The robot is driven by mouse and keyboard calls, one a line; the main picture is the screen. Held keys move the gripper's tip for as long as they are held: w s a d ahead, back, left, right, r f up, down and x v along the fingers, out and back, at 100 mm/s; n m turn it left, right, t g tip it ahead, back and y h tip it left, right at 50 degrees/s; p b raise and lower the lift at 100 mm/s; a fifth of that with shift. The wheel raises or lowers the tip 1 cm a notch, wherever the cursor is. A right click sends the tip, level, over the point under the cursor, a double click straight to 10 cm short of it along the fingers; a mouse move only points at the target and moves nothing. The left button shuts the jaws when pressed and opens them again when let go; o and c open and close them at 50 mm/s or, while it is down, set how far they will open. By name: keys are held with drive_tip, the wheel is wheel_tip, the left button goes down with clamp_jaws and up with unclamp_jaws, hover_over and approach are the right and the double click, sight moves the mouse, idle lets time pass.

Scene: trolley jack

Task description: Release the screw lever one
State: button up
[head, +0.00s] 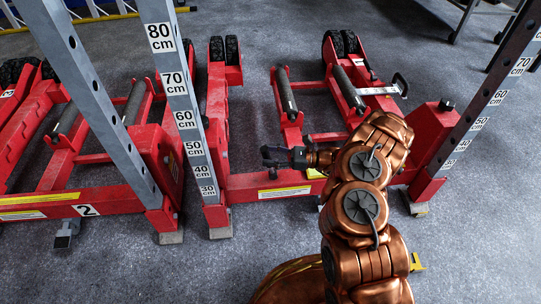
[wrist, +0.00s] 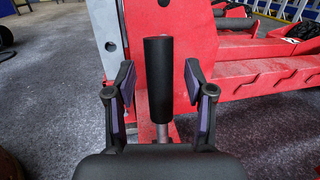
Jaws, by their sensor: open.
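A black cylindrical lever handle (wrist: 159,75) stands upright on a thin metal stem (wrist: 161,132) in the middle of the wrist view. My gripper (wrist: 160,84) is open, one finger on each side of the handle in the picture. Clear gaps show between the handle and both fingers. The palm hides the foot of the stem. In the head view my gripper (head: 274,157) points left, above the low red crossbeam of the jack, to the right of a grey post with a height scale (head: 182,95). The handle is hard to make out there.
The red jack frame (head: 262,187) spans the middle, with black rollers (head: 287,92) behind. A second scaled post (head: 480,115) stands at the right. Another red jack marked 2 (head: 88,210) lies left. The grey floor (head: 180,275) in front is clear.

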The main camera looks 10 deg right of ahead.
drive_tip(key=v, duration=1.2)
idle(0.3)
